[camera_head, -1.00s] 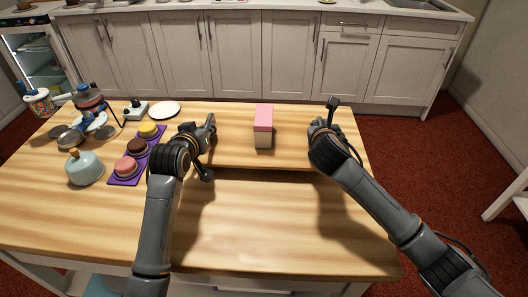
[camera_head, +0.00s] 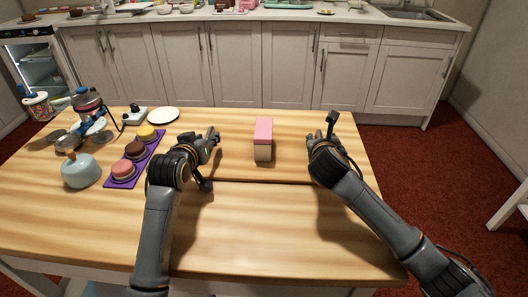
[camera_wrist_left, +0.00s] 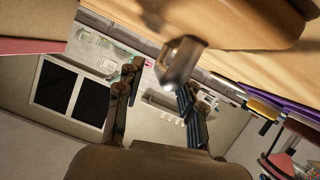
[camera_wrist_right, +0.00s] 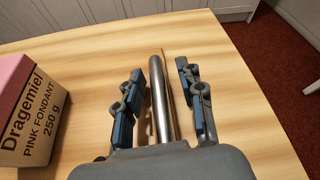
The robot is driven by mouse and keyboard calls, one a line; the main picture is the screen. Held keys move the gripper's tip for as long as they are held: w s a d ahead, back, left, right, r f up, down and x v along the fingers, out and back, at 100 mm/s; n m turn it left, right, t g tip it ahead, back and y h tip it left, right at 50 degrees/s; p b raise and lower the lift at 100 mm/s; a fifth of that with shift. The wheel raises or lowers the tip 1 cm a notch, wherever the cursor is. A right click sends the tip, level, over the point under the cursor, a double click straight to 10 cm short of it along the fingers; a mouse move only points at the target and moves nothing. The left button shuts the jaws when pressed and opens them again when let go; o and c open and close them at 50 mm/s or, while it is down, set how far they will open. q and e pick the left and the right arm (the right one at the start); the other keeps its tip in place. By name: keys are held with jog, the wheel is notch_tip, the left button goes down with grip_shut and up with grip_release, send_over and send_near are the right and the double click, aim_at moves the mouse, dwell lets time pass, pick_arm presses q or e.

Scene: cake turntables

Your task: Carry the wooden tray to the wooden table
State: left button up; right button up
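The wooden tray (camera_head: 233,166) lies flat on or just above the wooden table (camera_head: 110,228), with only a thin dark line under its front edge. A pink-topped fondant box (camera_head: 263,138) stands upright on the tray; it also shows in the right wrist view (camera_wrist_right: 30,115). My left gripper (camera_head: 213,137) is at the tray's left side, its fingers apart around a metal handle (camera_wrist_left: 181,62). My right gripper (camera_head: 332,120) is at the right side. Its fingers are apart with the metal handle bar (camera_wrist_right: 160,100) between them, and a gap shows beside the bar.
A purple mat (camera_head: 121,183) with several small cakes lies left of the tray. A light blue kettle (camera_head: 81,172), a white plate (camera_head: 163,114) and other kitchenware stand at the table's left. The table's front is clear. White cabinets (camera_head: 235,65) stand beyond.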

pick_arm(q)
jog(key=shift+s+f, duration=0.15)
jog(key=shift+f, duration=0.8)
pick_arm(e)
jog(key=shift+f, duration=0.15)
pick_arm(q)
jog(key=shift+s+r, duration=0.15)
jog(key=shift+s, duration=0.25)
pick_arm(e)
jog(key=shift+w+f, duration=0.1)
pick_arm(q)
jog(key=v, duration=0.2)
jog(key=r+v, duration=0.1)
jog(key=v, duration=0.4)
jog(key=shift+w+a+r, duration=0.1)
jog(key=shift+r, duration=0.25)
pick_arm(e)
jog(key=shift+w, duration=0.2)
pick_arm(q)
jog(key=shift+r, duration=0.1)
pick_arm(e)
jog(key=v, duration=1.2)
